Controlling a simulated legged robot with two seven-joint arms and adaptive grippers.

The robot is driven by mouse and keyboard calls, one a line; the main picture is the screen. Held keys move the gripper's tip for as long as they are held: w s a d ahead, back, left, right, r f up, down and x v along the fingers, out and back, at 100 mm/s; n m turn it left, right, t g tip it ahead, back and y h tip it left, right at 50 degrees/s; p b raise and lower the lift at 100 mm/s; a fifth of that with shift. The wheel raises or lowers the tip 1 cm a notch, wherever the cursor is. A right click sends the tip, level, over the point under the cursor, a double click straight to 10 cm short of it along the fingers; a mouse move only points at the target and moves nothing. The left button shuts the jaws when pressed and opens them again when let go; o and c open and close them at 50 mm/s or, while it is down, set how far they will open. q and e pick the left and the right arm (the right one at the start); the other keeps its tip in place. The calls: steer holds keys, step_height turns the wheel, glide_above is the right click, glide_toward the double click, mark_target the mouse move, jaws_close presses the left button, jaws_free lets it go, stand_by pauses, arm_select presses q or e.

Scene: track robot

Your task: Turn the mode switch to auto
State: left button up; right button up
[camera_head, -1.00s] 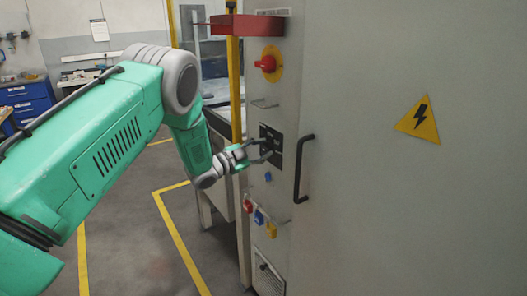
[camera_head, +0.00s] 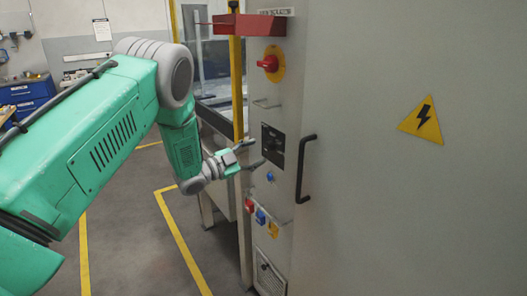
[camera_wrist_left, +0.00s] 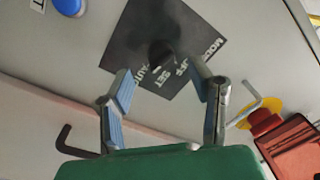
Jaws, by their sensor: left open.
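The mode switch is a dark knob (camera_wrist_left: 160,52) on a square black plate (camera_head: 272,145) on the cabinet's front panel. In the left wrist view the plate (camera_wrist_left: 140,28) carries the words MODE, OFF, SET and AUTO, seen upside down. The dark knob blends into the plate, so I cannot tell which word it points to. My left gripper (camera_head: 254,154) is open and empty in front of the plate, its fingertips apart from the panel in the head view. In the left wrist view its two fingers (camera_wrist_left: 163,83) stand either side of the knob's line. My right gripper is not in view.
A red rotary switch (camera_head: 268,63) on a yellow disc sits above the plate, under a red box (camera_head: 250,25). A black door handle (camera_head: 302,168) stands close to the right. A blue button (camera_head: 270,176) and several coloured padlock-like pieces (camera_head: 260,216) are below.

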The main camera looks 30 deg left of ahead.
arm_select(q)
steer(key=v, duration=0.8)
steer(key=shift+f, duration=0.15)
steer(key=shift+s+a, duration=0.1)
steer(key=shift+a, duration=0.05)
steer(key=s+d+f+n+g+y+b, duration=0.15)
steer(key=s+d+f+n+g, duration=0.35)
steer(key=f, duration=0.6)
steer(key=s+d+f+n+g+y+b, duration=0.1)
steer(key=s+d+f+n+g+y, duration=0.2)
steer(key=s+d+f, duration=0.6)
steer(key=s+d+f+n+g, duration=0.1)
steer(key=s+f+g, duration=0.2)
steer(key=s, duration=0.4)
steer(key=s+d+f+n+g+y, duration=0.1)
steer(key=s+d+f+g, duration=0.1)
steer(key=s, duration=0.6)
steer(key=s+d+f+n+g, duration=0.2)
steer(key=s+f, duration=0.3)
steer(key=s, duration=0.3)
steer(key=shift+g+y+b, duration=0.35)
steer(key=shift+g+b, duration=0.1)
steer(key=shift+g, duration=0.35)
